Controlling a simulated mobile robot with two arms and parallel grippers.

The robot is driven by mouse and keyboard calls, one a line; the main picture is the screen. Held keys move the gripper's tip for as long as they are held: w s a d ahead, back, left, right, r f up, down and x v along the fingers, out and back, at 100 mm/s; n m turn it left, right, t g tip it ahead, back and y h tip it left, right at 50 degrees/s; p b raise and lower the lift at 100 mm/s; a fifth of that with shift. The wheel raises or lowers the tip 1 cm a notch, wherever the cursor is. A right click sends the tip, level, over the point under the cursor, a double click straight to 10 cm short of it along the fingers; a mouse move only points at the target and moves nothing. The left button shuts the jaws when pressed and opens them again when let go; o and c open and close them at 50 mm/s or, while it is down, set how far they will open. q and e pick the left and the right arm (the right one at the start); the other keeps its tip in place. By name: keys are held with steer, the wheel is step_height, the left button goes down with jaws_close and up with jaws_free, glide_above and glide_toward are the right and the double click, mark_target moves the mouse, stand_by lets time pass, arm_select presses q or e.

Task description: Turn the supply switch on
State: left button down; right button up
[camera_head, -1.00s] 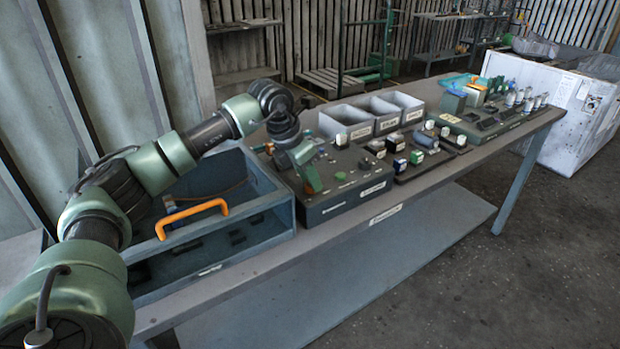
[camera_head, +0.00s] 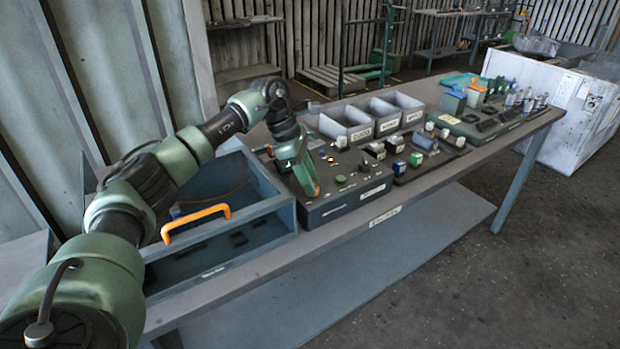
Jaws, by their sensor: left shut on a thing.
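The dark control box (camera_head: 345,208) stands on the bench, with small knobs and buttons on its top. My left gripper (camera_head: 312,188) reaches down onto the left part of that top. Its green and orange fingers are shut on a small part there, which I take to be the supply switch. The fingers hide the switch, so its position cannot be read. A green button (camera_head: 341,179) shows just right of the fingers. My right gripper is not in view.
A blue-grey open housing with an orange handle (camera_head: 196,221) stands left of the box. Grey labelled bins (camera_head: 360,133) stand behind it. Small relay-like blocks (camera_head: 416,159) lie to the right. The bench's front edge (camera_head: 400,203) is mostly clear.

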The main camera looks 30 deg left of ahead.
mark_target(298, 191)
arm_select(q)
steer(key=shift+w+r, duration=0.1)
steer(key=shift+r, duration=0.05)
stand_by(0.4)
steer(key=c, duration=1.1)
jaws_free()
steer(key=shift+a, duration=0.1)
steer(key=b+v, duration=0.1)
steer(key=v, duration=0.6)
steer(key=shift+a+r, duration=0.15)
steer(key=shift+r, duration=0.2)
